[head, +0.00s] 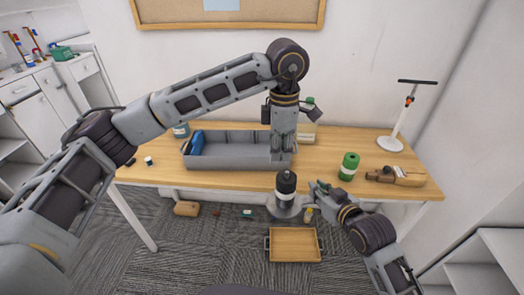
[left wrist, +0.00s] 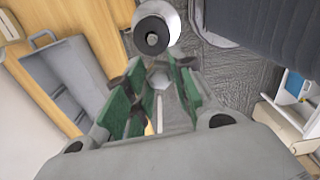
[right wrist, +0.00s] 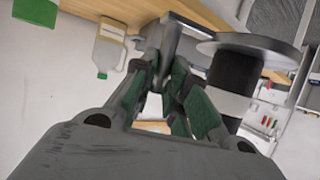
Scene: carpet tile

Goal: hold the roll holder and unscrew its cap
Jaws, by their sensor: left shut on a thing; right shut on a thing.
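The roll holder (head: 287,184), black and white above a grey disc, is upright in front of the table edge. My right gripper (head: 314,190) is beside it; in the right wrist view its fingers (right wrist: 168,85) are closed on a grey bar that seems to join the disc. My left gripper (head: 281,160) points down above and behind the holder. In the left wrist view its fingers (left wrist: 160,95) are closed on a small pale hexagonal piece, seemingly the cap (left wrist: 158,78). The roll holder (left wrist: 150,38) shows apart from it, a grey stud in its black top.
A long grey bin (head: 225,160) with a blue thing in it lies on the table. A wooden tray (head: 272,249) and small items lie below.

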